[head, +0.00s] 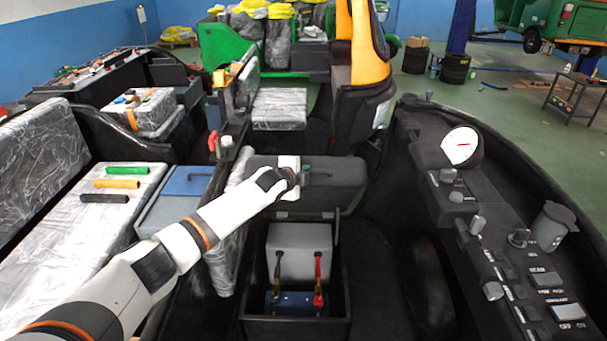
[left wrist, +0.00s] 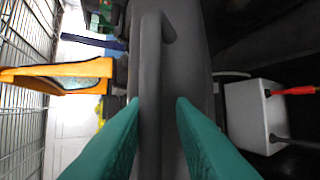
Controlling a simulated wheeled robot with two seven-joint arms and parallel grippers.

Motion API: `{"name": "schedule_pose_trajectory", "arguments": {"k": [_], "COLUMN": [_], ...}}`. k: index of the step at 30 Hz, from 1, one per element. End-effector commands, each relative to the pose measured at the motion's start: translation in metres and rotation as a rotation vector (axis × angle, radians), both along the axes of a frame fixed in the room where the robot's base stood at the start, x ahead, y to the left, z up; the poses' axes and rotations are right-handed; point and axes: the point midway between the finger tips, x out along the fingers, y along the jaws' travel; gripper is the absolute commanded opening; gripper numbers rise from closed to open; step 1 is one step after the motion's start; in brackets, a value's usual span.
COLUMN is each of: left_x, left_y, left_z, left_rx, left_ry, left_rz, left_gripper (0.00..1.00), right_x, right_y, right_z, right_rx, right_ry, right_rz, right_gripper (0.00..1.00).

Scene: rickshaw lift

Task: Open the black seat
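The black seat (head: 340,178) is in the middle of the head view, behind an open black box (head: 340,300). In the left wrist view, a raised dark handle (left wrist: 151,70) runs along the seat (left wrist: 192,60). My left gripper (head: 298,175) is at the seat's left part, its fingers mostly hidden there. In the left wrist view its teal fingers (left wrist: 158,100) are apart, one on each side of the handle. The left finger looks close to the handle; a gap shows on the right. I cannot tell if either touches. My right gripper is not in view.
The open box holds a grey unit (head: 300,250) with red and black leads and a blue part (head: 290,300). A control panel (head: 500,240) stands at the right. A plastic-wrapped bench (head: 75,215) lies left.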

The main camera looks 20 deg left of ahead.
Motion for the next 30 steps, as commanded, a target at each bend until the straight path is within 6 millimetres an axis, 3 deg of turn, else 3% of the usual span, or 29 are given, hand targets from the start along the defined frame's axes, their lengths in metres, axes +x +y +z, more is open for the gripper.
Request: {"name": "schedule_pose_trajectory", "arguments": {"k": [11,30], "left_x": [-0.010,-0.097], "left_y": [0.002,0.016], "left_z": [0.002,0.043], "left_rx": [0.000,0.001], "left_ry": [0.002,-0.001], "left_rz": [-0.001,0.001], "left_gripper": [0.21,0.21], "right_x": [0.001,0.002], "right_y": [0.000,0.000], "right_z": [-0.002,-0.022], "right_rx": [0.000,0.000], "right_ry": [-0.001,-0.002], "right_rz": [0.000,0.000], "right_gripper": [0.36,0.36]}}
